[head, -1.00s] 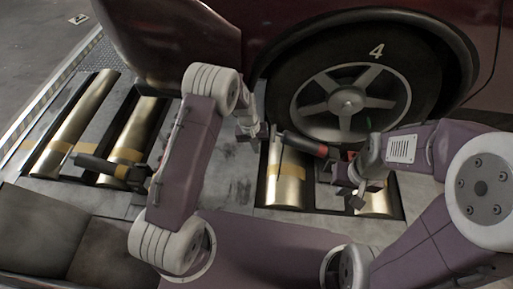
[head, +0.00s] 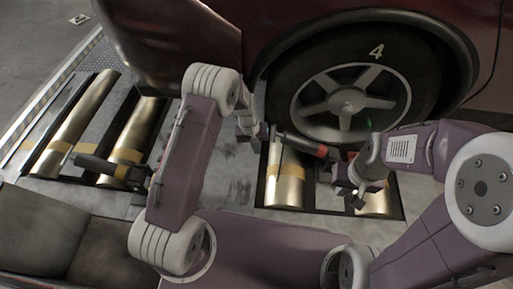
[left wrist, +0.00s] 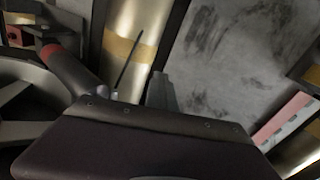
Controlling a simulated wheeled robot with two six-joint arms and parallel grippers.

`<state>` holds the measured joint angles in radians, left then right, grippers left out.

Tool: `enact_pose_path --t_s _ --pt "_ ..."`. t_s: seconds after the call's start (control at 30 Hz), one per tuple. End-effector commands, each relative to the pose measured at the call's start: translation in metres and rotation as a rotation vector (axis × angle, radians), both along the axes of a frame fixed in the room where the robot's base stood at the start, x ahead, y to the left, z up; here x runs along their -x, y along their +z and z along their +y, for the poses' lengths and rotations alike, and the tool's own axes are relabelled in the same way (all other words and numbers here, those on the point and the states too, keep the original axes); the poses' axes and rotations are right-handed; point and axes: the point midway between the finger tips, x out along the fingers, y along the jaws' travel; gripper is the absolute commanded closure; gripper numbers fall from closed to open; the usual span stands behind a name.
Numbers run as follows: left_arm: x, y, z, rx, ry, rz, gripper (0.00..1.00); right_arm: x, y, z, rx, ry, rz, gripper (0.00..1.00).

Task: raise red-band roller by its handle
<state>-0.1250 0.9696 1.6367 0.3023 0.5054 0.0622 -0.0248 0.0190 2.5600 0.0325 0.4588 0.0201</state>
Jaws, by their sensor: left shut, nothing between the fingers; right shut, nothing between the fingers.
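The red-band handle (head: 300,144) is a dark cylinder with a red ring near its right end, lying at a slant over the brass rollers in front of the wheel. It also shows in the left wrist view (left wrist: 78,72), at the left. My left gripper (head: 264,132) is shut and empty, close by the handle's left end; whether they touch is unclear. In the left wrist view its grey finger (left wrist: 160,90) lies right of the handle. My right gripper (head: 360,194) is shut and empty, right of and nearer than the red ring, over the right-hand roller.
A maroon car's wheel (head: 347,90) marked 4 stands just behind the handle. A brass roller (head: 285,185) with a yellow stripe lies below it. Another dark handle (head: 100,167) with a tan band lies over the left rollers. Bare grey plate (head: 225,165) lies between.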

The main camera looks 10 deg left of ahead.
Motion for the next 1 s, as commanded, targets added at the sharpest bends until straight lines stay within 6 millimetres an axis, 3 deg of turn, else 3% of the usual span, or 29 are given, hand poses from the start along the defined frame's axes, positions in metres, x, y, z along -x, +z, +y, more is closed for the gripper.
enact_pose_path --t_s 0.27,0.4,0.73,1.0 --pt "0.0 0.0 0.0 0.0 0.0 0.0 1.0 0.0 0.0 0.0 0.0 0.0 0.0 1.0" --pt "0.0 0.0 0.0 0.0 0.0 0.0 0.68 0.0 0.0 0.0 0.0 0.0 0.0 1.0" --pt "0.001 0.003 0.001 0.0 0.002 0.0 0.68 0.0 0.003 0.0 0.0 0.0 0.0 1.0" --pt "0.029 0.043 0.023 0.0 0.047 0.001 0.68 0.0 0.04 0.0 0.0 0.0 0.0 1.0"
